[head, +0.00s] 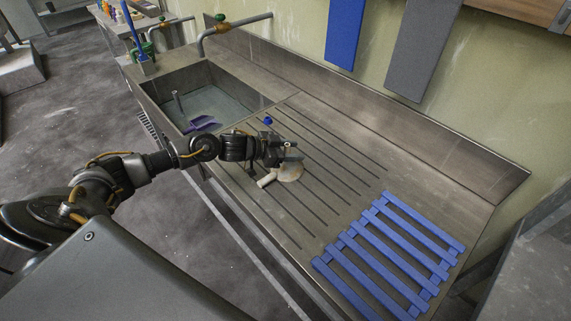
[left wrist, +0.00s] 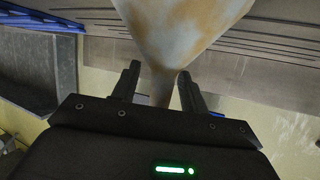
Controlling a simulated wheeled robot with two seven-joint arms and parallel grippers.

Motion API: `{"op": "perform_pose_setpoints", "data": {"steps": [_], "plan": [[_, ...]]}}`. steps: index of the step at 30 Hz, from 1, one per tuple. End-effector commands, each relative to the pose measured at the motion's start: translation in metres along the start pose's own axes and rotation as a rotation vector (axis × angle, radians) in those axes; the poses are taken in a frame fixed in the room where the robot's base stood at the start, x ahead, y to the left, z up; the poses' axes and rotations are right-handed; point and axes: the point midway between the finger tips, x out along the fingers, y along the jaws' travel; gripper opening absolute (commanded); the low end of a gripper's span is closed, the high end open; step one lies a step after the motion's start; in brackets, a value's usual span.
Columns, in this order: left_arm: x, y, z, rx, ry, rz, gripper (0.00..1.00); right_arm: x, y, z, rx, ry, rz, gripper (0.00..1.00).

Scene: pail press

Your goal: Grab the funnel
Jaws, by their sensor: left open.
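The funnel (head: 291,172) is off-white with brownish stains and lies on the grooved steel drainboard, partly hidden by my left gripper. In the left wrist view the funnel's wide cone (left wrist: 180,28) fills the top middle and its narrow spout runs down between my fingers. My left gripper (head: 284,153) is at the funnel; its open fingers (left wrist: 160,82) stand on either side of the spout, with a visible gap on the right side. My right gripper is not in view.
A blue slatted rack (head: 391,250) lies on the right of the drainboard (head: 330,140). The sink (head: 215,95) holds a purple scoop (head: 203,124). A steel backsplash (head: 400,120) runs behind.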

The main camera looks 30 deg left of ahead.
Motion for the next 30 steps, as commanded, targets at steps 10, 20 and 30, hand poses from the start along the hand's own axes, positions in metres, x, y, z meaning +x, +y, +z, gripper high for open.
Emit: {"op": "perform_pose_setpoints", "data": {"steps": [10,20,30], "plan": [[-0.0004,-0.0001,0.0005,0.000,-0.001,0.000,0.19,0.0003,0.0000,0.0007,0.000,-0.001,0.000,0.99],[-0.0006,-0.0002,0.0004,0.001,-0.001,0.000,0.00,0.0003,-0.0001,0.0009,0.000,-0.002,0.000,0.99],[-0.0037,-0.0013,-0.0073,0.002,0.000,-0.001,0.00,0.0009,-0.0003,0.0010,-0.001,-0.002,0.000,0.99]]}}
